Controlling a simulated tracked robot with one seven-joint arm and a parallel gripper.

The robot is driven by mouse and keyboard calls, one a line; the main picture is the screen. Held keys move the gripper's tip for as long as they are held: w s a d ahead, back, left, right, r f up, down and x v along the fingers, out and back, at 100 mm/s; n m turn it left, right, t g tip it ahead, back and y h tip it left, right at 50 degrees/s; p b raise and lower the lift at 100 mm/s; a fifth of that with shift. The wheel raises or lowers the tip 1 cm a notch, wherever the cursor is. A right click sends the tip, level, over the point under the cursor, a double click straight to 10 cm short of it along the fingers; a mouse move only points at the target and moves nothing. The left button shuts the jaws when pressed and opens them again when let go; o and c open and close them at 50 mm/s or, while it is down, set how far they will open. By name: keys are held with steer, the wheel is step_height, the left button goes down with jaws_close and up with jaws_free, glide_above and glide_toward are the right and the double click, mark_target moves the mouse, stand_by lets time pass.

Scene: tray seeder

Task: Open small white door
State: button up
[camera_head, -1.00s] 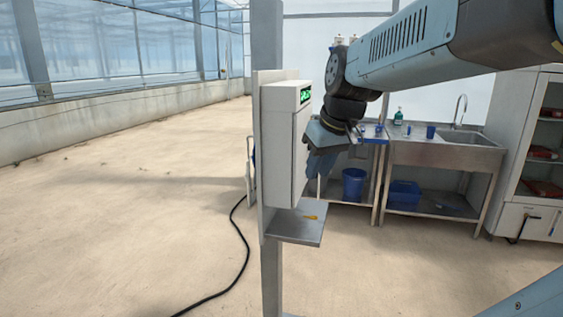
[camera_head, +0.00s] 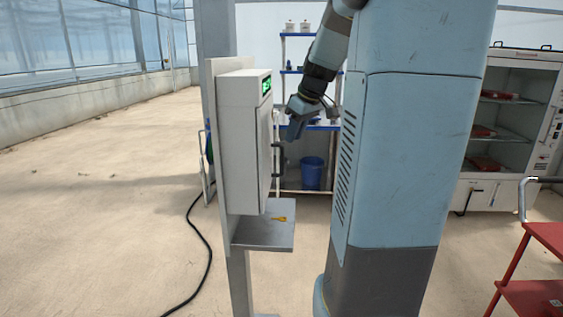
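A white box-shaped cabinet (camera_head: 238,150) with a green lit display (camera_head: 266,86) is mounted on a grey post. Its small white door (camera_head: 265,150) faces right and is seen almost edge-on; it looks shut. A dark handle (camera_head: 278,160) stands out from the door. My gripper (camera_head: 293,132) is to the right of the door's upper part, above the handle, and appears apart from it. Its fingertips are small and overlap in this view, so I cannot tell whether they are open or shut.
A metal shelf (camera_head: 262,236) with a small yellow item (camera_head: 279,219) juts out below the cabinet. A blue bin (camera_head: 311,173) stands behind. A black cable (camera_head: 205,250) lies on the floor at left. A red cart (camera_head: 540,270) stands at lower right.

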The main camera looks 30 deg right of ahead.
mark_target(283, 172)
steer(key=x, duration=1.1)
steer(key=shift+a, duration=0.2)
jaws_close()
steer(key=shift+w, duration=0.1)
steer(key=shift+d, duration=0.25)
